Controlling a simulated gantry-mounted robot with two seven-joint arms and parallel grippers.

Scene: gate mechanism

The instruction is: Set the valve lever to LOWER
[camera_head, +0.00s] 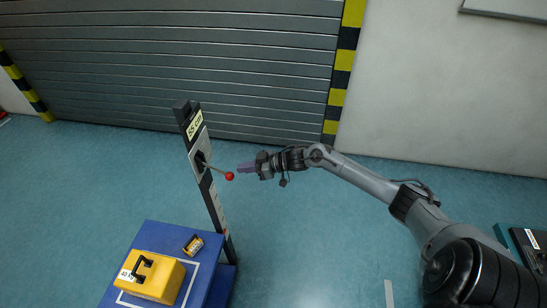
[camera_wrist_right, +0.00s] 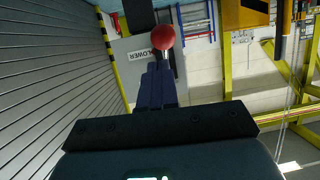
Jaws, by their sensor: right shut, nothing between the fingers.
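The valve lever is a thin rod with a red ball knob (camera_head: 229,176), sticking out to the right from a grey plate (camera_head: 199,153) on a dark upright post. My right gripper (camera_head: 241,168) is shut and empty, its fingertips just right of the knob with a small gap in the head view. In the right wrist view the red knob (camera_wrist_right: 161,37) shows just beyond the fingertips of my gripper (camera_wrist_right: 160,75); whether they touch is unclear there. A plate marked LOWER (camera_wrist_right: 148,52) shows behind the knob. My left gripper is not in view.
A blue platform (camera_head: 160,237) at the post's foot carries a yellow case (camera_head: 152,277) and a small yellow-and-black item (camera_head: 193,244). A grey shutter (camera_head: 170,70) stands behind. The floor right of the post is clear.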

